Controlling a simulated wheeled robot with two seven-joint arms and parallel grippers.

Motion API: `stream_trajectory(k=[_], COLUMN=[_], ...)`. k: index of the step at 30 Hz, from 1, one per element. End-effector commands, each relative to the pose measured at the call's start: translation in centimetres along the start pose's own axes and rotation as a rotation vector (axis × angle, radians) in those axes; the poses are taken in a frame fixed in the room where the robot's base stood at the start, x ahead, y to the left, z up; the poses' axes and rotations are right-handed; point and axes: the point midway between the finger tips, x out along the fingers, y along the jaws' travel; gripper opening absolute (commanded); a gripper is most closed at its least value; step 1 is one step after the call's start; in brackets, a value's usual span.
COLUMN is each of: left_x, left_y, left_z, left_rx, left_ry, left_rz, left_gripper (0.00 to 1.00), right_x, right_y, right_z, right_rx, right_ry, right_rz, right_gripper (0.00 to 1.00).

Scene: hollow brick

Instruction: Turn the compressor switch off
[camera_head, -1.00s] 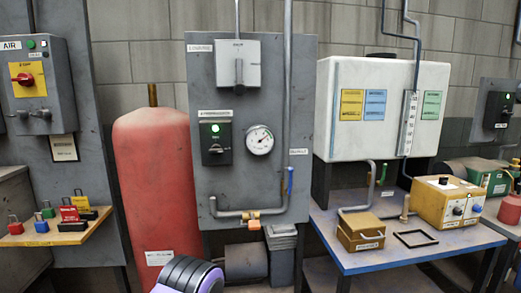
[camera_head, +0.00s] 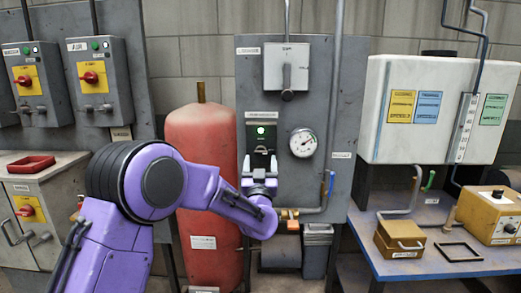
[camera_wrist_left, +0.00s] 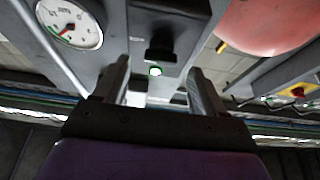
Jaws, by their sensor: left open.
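The compressor switch (camera_head: 262,133) is a small black box with a lit green lamp on the middle grey panel. Its lower part is hidden behind my left gripper (camera_head: 261,165) in the head view. In the left wrist view the black switch box (camera_wrist_left: 168,22) appears upside down, with its dark knob (camera_wrist_left: 159,50) and green lamp. My left gripper (camera_wrist_left: 160,75) is open, its two fingers apart on either side of the knob's line. I cannot tell how near the fingertips are to the knob; nothing is held. My right gripper is not in view.
A round gauge (camera_head: 303,143) sits right of the switch and a grey lever box (camera_head: 287,67) above it. A red tank (camera_head: 203,128) stands to the left, behind my arm. Pipes with a blue handle (camera_head: 330,182) run at the lower right of the panel.

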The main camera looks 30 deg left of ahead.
Motion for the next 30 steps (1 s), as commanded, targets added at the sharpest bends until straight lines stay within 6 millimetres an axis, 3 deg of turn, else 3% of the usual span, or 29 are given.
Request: stream_trajectory(k=[3, 6, 16, 17, 21, 22, 30], left_x=[2.5, 3.7, 4.3, 4.3, 4.3, 4.3, 4.2], left_y=[-0.1, 0.0, 0.1, 0.0, 0.0, 0.0, 0.1], left_z=[-0.2, -0.1, 0.1, 0.1, 0.1, 0.1, 0.2], left_rx=[0.000, -0.001, 0.000, 0.000, 0.000, 0.000, -0.019], left_ry=[-0.001, -0.002, -0.003, -0.002, -0.002, -0.002, -0.002], left_rz=[-0.002, -0.001, 0.002, 0.002, 0.001, 0.001, -0.006], left_gripper=[0.71, 0.71, 0.71, 0.64, 0.19, 0.14, 0.15], right_x=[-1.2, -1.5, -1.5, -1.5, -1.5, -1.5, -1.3], right_y=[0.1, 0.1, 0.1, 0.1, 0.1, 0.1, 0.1], right_z=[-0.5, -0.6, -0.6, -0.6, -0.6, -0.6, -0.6], right_rx=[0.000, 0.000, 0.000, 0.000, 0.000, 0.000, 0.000], right_ry=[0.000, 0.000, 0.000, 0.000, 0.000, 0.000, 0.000], right_rz=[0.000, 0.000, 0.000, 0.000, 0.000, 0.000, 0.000], right_gripper=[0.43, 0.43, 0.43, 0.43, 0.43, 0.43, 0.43])
